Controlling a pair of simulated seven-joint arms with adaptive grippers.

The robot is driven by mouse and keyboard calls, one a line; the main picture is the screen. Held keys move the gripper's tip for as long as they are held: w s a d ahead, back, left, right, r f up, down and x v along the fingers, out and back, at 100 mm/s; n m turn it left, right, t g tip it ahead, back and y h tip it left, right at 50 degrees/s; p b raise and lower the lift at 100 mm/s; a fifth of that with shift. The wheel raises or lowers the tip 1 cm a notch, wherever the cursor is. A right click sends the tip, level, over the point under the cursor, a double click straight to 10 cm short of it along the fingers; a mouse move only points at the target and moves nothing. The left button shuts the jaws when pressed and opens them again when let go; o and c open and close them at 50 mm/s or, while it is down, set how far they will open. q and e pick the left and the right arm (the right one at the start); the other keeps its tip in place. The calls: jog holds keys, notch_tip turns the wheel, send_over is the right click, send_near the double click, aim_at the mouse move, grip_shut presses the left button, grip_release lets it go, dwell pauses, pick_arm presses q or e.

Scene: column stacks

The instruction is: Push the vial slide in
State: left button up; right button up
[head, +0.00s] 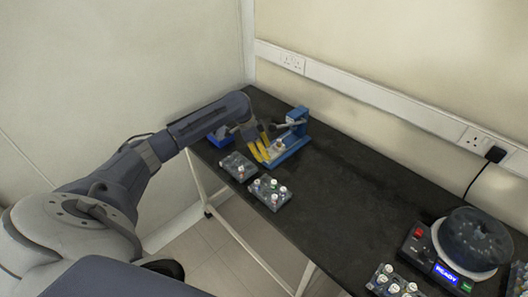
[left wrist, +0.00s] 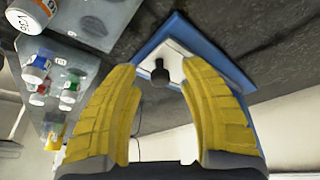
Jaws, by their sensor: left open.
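A blue bench device (head: 297,137) with an upright and a lever stands on the far left part of the black table. In the left wrist view its blue base (left wrist: 232,70) carries a white slide plate (left wrist: 177,58) with a dark round knob (left wrist: 160,77). No vial can be made out on the slide. My left gripper (head: 264,150), with yellow fingers, is open at the near left side of the device. In the left wrist view the gripper (left wrist: 162,75) has the knob between its fingertips, with gaps on both sides. My right gripper is not in view.
Two grey racks with capped vials, one (head: 238,178) beside the gripper and one (head: 270,205) nearer, sit along the front edge. A blue bin (head: 219,138) stands left. A round machine (head: 470,240) and another rack (head: 390,284) are at right. The middle table is clear.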

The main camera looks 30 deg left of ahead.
pick_arm(q)
jog(key=shift+o, duration=0.4)
jog(key=shift+f, duration=0.15)
grip_shut()
